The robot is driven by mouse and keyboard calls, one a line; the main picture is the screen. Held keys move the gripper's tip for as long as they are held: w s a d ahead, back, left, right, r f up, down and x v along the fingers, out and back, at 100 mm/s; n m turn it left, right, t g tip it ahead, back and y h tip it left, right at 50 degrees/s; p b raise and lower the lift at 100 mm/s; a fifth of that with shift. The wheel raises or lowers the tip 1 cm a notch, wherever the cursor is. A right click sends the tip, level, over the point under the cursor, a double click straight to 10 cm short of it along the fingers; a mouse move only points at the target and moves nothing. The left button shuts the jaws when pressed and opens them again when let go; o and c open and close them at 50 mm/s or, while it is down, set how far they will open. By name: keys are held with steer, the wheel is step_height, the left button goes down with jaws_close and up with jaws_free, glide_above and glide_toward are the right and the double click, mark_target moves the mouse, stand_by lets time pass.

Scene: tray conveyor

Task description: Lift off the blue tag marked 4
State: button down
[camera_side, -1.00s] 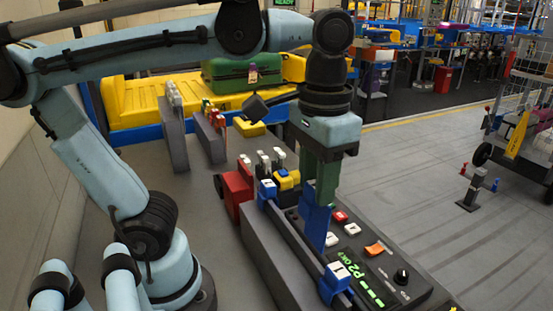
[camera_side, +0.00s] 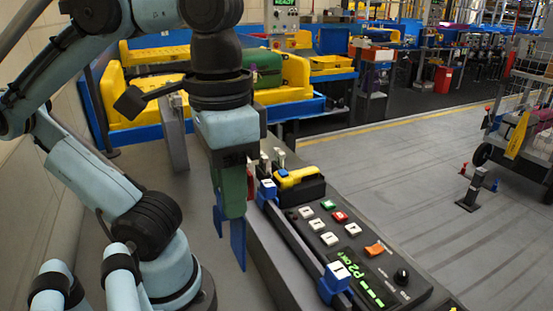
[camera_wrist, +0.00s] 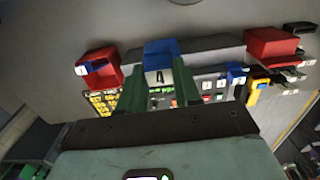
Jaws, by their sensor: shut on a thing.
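My gripper (camera_side: 232,203) hangs left of the console's rail in the side view, clear of it. Its green fingers are shut on a blue tag (camera_side: 238,242), whose blue parts point down below the fingers. In the wrist view, the tag (camera_wrist: 159,51) sits between my gripper's fingers (camera_wrist: 160,82), and its white face reads 4. Its face is hidden in the side view. Two other blue tags with white faces sit on the rail, one at the far end (camera_side: 267,190) and one at the near end (camera_side: 335,278).
The dark console (camera_side: 400,283) with white, red, green and orange buttons lies right of the rail (camera_side: 296,240). A yellow-topped block (camera_side: 297,178) stands at its far end. The wrist view shows red blocks at left (camera_wrist: 101,57) and right (camera_wrist: 270,43). Grey surface left of the rail is bare.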

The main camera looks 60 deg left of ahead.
steer(key=shift+s, duration=0.5)
steer(key=shift+r, duration=3.25)
